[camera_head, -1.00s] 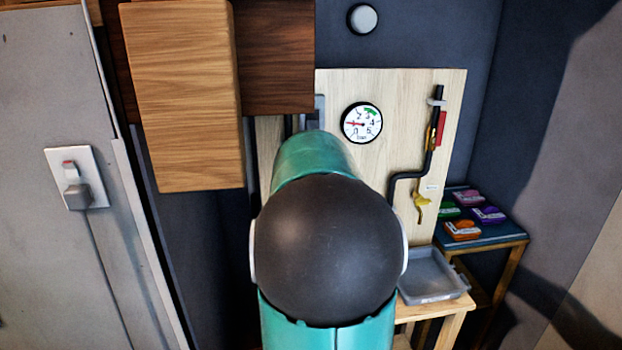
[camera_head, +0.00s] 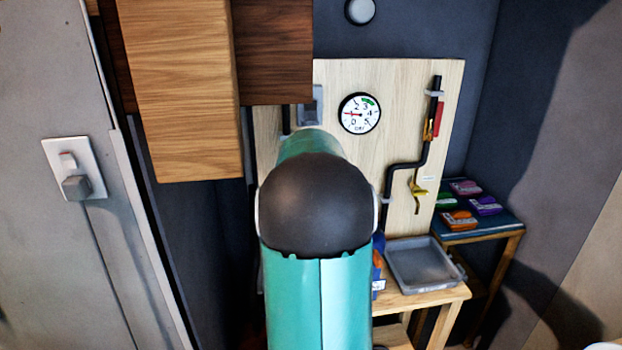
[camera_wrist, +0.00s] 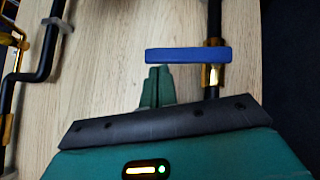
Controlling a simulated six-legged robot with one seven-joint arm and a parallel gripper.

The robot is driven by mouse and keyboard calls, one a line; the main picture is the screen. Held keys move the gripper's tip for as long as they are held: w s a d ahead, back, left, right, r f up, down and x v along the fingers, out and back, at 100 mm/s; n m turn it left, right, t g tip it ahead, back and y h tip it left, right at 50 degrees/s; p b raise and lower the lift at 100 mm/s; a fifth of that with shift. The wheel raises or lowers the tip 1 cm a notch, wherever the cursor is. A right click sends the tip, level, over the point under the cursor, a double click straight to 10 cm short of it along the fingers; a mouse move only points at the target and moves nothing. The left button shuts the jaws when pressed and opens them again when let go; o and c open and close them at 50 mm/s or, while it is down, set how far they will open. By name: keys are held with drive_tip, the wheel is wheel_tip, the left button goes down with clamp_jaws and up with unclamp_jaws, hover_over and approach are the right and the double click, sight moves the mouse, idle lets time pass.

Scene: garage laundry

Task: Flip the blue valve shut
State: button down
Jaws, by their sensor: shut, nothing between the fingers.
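The blue valve handle (camera_wrist: 188,55) shows in the wrist view as a flat bar lying crosswise to a vertical black pipe (camera_wrist: 213,22), with brass fittings behind and below it. My gripper (camera_wrist: 157,72) is shut and empty. Its fingertips are just below the left half of the blue bar in the picture; I cannot tell whether they touch it. In the head view my arm hides the blue valve and my gripper.
A pale wooden board (camera_head: 335,80) carries a round gauge (camera_head: 360,113), a red-handled valve (camera_head: 439,118) and a yellow-handled valve (camera_head: 418,189). A grey tray (camera_head: 425,268) stands on a bench below. Coloured packets lie on a side table (camera_head: 483,228). A wooden cabinet (camera_head: 180,90) hangs at the upper left.

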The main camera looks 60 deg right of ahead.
drive_tip(key=shift+s+d+f, duration=0.1)
drive_tip(key=shift+s+f, duration=0.05)
drive_tip(key=shift+f, duration=0.15)
drive_tip(key=shift+r, duration=0.15)
drive_tip(key=shift+r, duration=0.75)
